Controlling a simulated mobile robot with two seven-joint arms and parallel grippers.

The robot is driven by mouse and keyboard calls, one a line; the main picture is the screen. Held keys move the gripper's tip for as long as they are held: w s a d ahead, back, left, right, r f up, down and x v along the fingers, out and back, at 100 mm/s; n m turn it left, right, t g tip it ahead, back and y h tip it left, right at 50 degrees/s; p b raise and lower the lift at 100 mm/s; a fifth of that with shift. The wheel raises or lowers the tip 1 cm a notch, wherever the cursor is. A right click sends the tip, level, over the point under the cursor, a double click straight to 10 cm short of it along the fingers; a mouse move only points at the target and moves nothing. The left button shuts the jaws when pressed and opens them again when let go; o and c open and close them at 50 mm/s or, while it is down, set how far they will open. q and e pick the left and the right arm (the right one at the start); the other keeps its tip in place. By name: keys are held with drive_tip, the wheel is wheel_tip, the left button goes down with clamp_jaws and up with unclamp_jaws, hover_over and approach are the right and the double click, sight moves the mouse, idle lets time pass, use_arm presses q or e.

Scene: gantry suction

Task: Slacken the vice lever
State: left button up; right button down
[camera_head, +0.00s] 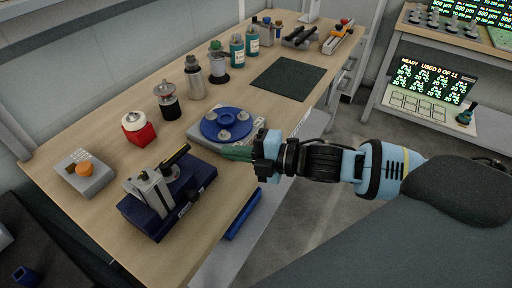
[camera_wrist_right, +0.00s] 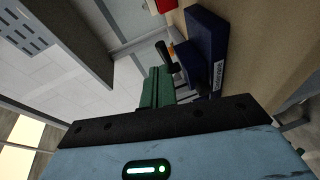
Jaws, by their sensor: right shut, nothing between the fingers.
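The vice (camera_head: 150,191) has grey metal jaws on a dark blue base and stands at the near end of the workbench. Its lever (camera_head: 174,158) is a dark bar with a yellowish band, slanting up to the right above the base. My right gripper (camera_head: 236,152) comes in from the right, with green fingers closed together and empty. It is to the right of the lever and apart from it. In the right wrist view the shut fingers (camera_wrist_right: 158,88) point toward the dark lever (camera_wrist_right: 164,54) and the blue base (camera_wrist_right: 205,45). My left gripper is not in view.
A blue round turntable (camera_head: 226,124) with metal knobs sits just behind my right gripper. A red block with a white top (camera_head: 138,128), a grey box with an orange knob (camera_head: 85,174) and several bottles line the left side. A dark mat (camera_head: 289,78) lies farther back.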

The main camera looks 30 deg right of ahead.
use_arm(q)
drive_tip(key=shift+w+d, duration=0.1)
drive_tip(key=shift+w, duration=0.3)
use_arm(e)
drive_tip(key=d, duration=0.1)
drive_tip(key=s+d, duration=0.1)
drive_tip(key=d, duration=0.2)
drive_tip(key=shift+s+d+r, duration=0.25)
drive_tip(key=shift+s+r, duration=0.1)
drive_tip(key=shift+r, duration=0.05)
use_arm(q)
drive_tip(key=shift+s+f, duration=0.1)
